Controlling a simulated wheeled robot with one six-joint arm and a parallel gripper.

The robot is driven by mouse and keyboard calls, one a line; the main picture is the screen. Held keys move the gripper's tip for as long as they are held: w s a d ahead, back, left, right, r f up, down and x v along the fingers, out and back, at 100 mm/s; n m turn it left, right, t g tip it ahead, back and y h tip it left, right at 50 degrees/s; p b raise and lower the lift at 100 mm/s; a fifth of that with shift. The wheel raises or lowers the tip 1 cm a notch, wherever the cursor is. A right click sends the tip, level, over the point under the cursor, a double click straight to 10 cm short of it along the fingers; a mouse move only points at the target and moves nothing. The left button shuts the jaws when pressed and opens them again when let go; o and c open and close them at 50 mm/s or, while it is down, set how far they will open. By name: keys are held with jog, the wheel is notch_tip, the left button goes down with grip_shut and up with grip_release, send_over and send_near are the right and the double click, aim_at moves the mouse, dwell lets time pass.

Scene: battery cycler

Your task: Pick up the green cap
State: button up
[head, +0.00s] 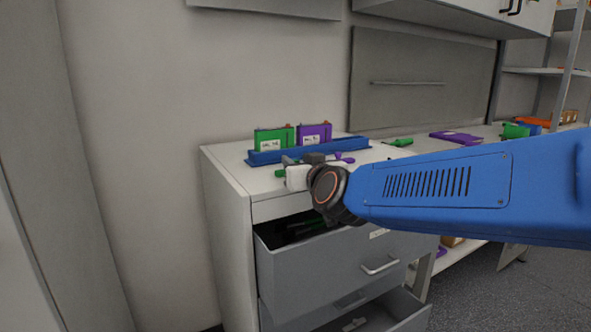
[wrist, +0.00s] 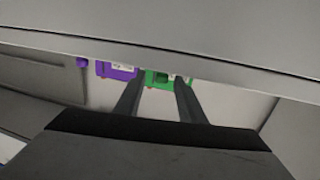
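A small green piece (head: 280,173), probably the green cap, lies on the cabinet top in the head view. It is just left of my gripper (head: 299,176) and partly hidden by it, so its full shape cannot be seen. In the wrist view my gripper's two dark fingers (wrist: 160,79) stand apart with nothing visibly held between them. A green labelled block (wrist: 158,78) shows beyond the fingertips. I cannot pick out the green cap for sure in the wrist view.
The cabinet top (head: 222,152) carries a blue rack (head: 264,157) holding a green block (head: 273,134) and a purple block (head: 315,131). A small purple piece (head: 345,159) lies right of my gripper. Below, a drawer (head: 330,275) stands open.

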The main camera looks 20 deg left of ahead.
jog(key=shift+f+x, duration=0.15)
jog(key=shift+x, duration=1.2)
jog(key=shift+f+x, duration=0.2)
jog(key=shift+x, duration=1.15)
jog(key=shift+a, duration=0.1)
grip_shut()
